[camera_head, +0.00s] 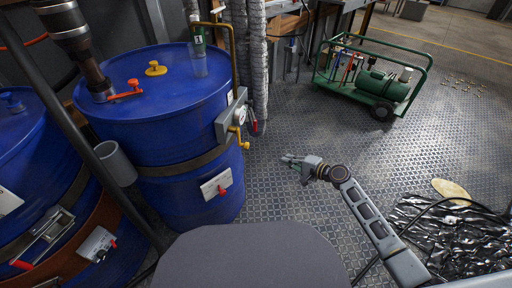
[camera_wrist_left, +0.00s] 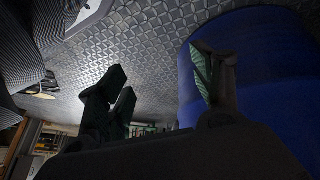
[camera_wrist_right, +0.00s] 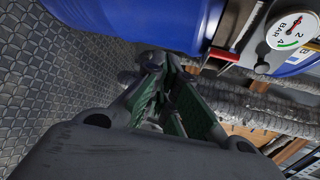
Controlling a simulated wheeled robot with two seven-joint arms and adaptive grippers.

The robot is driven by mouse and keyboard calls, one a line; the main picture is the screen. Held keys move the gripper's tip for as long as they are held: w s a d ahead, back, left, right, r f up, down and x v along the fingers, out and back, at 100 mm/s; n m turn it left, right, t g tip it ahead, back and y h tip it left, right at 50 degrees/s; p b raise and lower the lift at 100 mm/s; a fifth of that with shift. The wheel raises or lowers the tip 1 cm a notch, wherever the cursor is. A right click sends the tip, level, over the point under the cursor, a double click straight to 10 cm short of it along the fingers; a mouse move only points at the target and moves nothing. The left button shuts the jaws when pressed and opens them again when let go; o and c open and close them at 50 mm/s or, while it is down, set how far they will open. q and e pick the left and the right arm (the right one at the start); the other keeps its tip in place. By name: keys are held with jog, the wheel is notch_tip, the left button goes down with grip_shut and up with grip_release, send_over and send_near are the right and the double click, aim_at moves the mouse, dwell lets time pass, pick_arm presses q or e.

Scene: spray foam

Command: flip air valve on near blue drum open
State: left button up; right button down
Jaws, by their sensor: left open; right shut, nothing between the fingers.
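A large blue drum (camera_head: 200,145) stands upright left of centre in the head view. On its side is a grey box (camera_head: 229,122) with a yellow handle (camera_head: 239,138) and a red-ended lever (camera_head: 253,125). A red lever (camera_head: 126,94) sits on its lid beside the dark pump. My right gripper (camera_head: 290,161) is shut and empty, right of the drum and apart from it. The right wrist view shows a round BAR gauge (camera_wrist_right: 291,30) and a red lever (camera_wrist_right: 244,25) beyond the fingers. My left gripper (camera_wrist_left: 162,85) is open and empty near blue drum wall (camera_wrist_left: 265,85).
A second blue drum (camera_head: 22,128) stands at the left edge. A white plate with a red lever (camera_head: 216,185) is low on the centre drum. A green wheeled compressor (camera_head: 380,84) stands at the back right. Crumpled black sheeting (camera_head: 450,237) lies at right. The floor between is clear.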

pick_arm(q)
jog(key=shift+t+h, duration=0.3)
jog(key=shift+h, duration=0.1)
jog(key=shift+w+d+r+b, duration=0.15)
jog(key=shift+d+r+b, duration=0.1)
jog(key=shift+r+b, duration=0.5)
jog(key=shift+w+d+r+b, duration=0.15)
jog(key=shift+d+r+b, duration=0.05)
jog(key=shift+r+b, duration=0.55)
jog(key=shift+w+d+r+b, duration=0.15)
jog(key=shift+d+r+b, duration=0.1)
jog(key=shift+r+b, duration=0.45)
pick_arm(e)
jog(key=a+r+y, duration=0.4)
jog(key=r, duration=0.5)
jog(key=shift+s+a+r, duration=0.2)
jog(key=shift+s+r, duration=0.1)
jog(key=shift+s, duration=0.15)
jog(key=shift+w+a, duration=0.1)
